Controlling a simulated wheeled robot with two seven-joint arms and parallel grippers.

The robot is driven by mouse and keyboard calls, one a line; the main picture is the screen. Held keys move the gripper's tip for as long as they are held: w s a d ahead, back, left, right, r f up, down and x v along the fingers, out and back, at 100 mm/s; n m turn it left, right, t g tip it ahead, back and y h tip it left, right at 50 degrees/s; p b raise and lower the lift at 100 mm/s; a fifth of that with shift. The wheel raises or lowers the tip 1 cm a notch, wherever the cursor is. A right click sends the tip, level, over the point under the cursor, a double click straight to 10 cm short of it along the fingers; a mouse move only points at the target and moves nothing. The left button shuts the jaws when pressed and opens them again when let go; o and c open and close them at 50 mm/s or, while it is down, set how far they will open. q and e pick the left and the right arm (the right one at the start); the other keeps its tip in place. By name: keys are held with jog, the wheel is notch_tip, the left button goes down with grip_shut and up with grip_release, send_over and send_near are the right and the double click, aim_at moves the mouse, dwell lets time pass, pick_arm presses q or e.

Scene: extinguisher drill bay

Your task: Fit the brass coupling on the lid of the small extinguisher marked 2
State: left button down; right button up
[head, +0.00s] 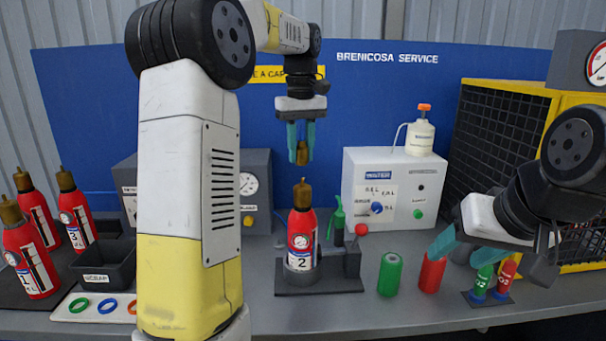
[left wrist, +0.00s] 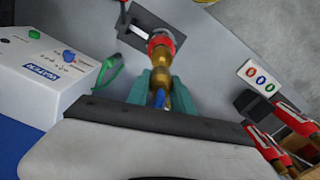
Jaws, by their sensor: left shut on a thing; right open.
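The small extinguisher marked 2 (head: 302,228) is red with a brass lid and stands upright in a dark stand at the centre of the bench. My left gripper (head: 302,140) is shut on the brass coupling (head: 302,154) and holds it above the lid, with a clear gap between them in the head view. In the left wrist view the coupling (left wrist: 160,82) sits between the teal fingers, and the extinguisher (left wrist: 162,40) shows beyond it. That view does not show the gap clearly. My right gripper (head: 466,252) is open at the right, near a red can (head: 432,274).
A white box (head: 390,190) with a bottle (head: 420,138) on top stands behind right. A green can (head: 390,274) and small green and red cylinders (head: 484,279) are at the right. More red extinguishers (head: 30,256) and a dark bin (head: 104,268) stand left. A red-knobbed clamp (head: 361,229) adjoins the stand.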

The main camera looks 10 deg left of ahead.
aim_at(302, 183)
pick_arm(q)
jog(key=shift+s+d+r, duration=0.2)
jog(key=shift+s+r, duration=0.15)
jog(key=shift+r, duration=0.05)
jog(key=shift+f, duration=3.1)
jog(key=c, duration=1)
grip_release()
jog(key=shift+c, duration=0.2)
